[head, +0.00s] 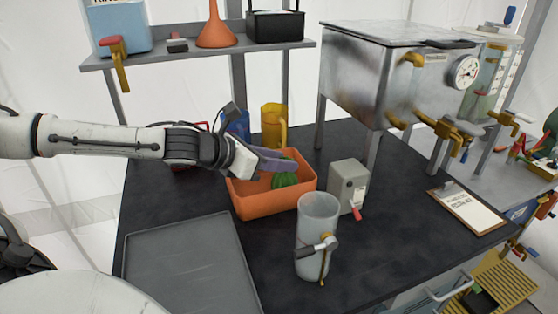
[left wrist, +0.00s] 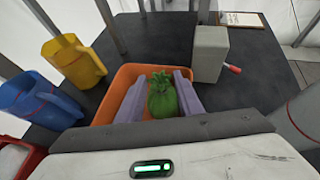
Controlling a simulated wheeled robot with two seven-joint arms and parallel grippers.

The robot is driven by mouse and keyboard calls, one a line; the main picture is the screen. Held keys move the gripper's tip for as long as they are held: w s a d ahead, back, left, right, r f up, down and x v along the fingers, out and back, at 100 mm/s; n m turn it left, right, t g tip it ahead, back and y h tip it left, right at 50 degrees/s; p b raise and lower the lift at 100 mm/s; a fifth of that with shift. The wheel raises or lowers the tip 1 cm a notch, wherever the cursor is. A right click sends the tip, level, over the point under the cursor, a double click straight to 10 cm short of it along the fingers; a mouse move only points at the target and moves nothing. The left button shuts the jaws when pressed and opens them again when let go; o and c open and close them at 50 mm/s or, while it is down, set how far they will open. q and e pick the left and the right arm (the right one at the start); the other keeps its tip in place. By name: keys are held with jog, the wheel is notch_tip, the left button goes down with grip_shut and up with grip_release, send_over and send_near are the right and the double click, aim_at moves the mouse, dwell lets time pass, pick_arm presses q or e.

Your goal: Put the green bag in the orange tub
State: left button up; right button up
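The green bag (head: 285,174) is a small rounded bag with a gathered top. It is inside the orange tub (head: 270,203), near the tub's far side. In the left wrist view the bag (left wrist: 162,97) sits between the two purple-grey fingers, with the orange tub (left wrist: 125,76) around it. My left gripper (head: 278,162) reaches over the tub's left side, fingers at the bag. The fingers are spread on either side of the bag and look open. The bag's underside is hidden. My right gripper is not in view.
A yellow jug (head: 272,126) and a blue jug (head: 237,124) stand behind the tub. A grey box with a red lever (head: 347,183) is right of it. A grey cylinder with a tap (head: 317,232) stands in front. A grey tray (head: 192,262) lies at front left.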

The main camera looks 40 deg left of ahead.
pick_arm(q)
jog(key=shift+o, duration=0.8)
jog(key=shift+s+r, duration=0.1)
jog(key=shift+r, duration=0.05)
jog(key=b+v, duration=0.2)
jog(key=v, duration=0.9)
jog(key=shift+s+r, duration=0.2)
jog(key=shift+s, duration=0.15)
